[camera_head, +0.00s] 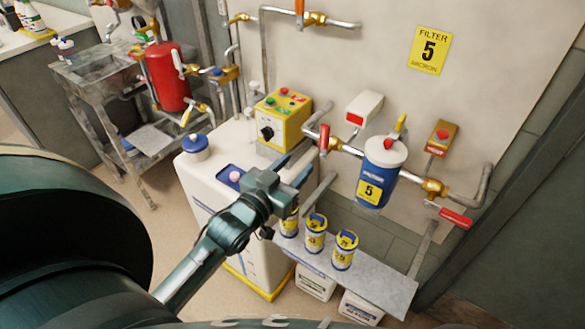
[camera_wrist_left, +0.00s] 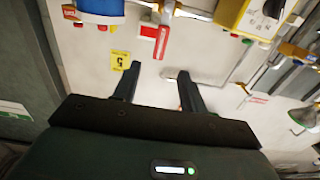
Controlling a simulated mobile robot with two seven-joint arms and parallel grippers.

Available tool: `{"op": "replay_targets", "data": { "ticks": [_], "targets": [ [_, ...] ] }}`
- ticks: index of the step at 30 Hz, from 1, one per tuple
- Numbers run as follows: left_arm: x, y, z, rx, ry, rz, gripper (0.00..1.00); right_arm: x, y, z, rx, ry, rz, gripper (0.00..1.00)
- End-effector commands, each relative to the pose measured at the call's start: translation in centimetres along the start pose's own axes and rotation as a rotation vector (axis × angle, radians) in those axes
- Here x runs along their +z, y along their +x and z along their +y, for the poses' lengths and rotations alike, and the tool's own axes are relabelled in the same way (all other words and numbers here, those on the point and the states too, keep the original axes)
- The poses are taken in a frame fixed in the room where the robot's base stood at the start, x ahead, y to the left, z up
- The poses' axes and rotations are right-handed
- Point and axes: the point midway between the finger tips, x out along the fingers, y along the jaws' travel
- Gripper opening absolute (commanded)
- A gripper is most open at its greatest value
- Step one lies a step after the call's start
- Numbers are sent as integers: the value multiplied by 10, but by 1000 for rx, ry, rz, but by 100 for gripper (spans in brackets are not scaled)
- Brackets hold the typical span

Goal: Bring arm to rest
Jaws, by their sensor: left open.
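My left gripper (camera_head: 292,169) reaches in from the lower left in the head view. Its two dark fingers are spread apart with nothing between them. It hangs in front of the white tank (camera_head: 199,172), near the yellow control box (camera_head: 283,117), and part of the shelf area is hidden behind it. In the left wrist view the open fingers (camera_wrist_left: 158,77) point toward the wall, and the gap between them is empty. My right gripper is not in view.
The blue filter housing (camera_head: 379,175) hangs on the wall piping to the right. Several yellow-blue canisters (camera_head: 344,251) stand on the grey shelf (camera_head: 375,279) below. A red cylinder (camera_head: 166,77) stands by a metal cart (camera_head: 98,100) at left. Beige floor shows at lower left.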

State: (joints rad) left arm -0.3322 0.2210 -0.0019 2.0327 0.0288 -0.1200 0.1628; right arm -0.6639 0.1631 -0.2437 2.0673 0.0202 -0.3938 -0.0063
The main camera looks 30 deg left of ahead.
Motion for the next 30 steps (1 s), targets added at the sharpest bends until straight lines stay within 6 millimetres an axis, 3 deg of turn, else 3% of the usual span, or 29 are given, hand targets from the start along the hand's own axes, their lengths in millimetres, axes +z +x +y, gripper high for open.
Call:
{"op": "replay_targets", "data": {
  "ticks": [7, 10, 14, 18, 21, 25, 30],
  "targets": [
    [2, -1, 1, 2, 0, -6, 43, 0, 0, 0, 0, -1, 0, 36],
    [20, -11, 13, 18, -1, -65, 43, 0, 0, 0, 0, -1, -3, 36],
    [70, -45, 47, 68, 0, -235, 43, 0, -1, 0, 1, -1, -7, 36],
    [119, -94, 89, 138, 4, -429, 43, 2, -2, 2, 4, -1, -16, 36],
    [141, -124, 111, 180, 6, -529, 43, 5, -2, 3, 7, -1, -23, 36],
    [153, -144, 126, 210, 8, -593, 43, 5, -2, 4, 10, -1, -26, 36],
    [155, -147, 128, 215, 9, -603, 43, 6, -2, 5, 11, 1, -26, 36]
  ]
}}
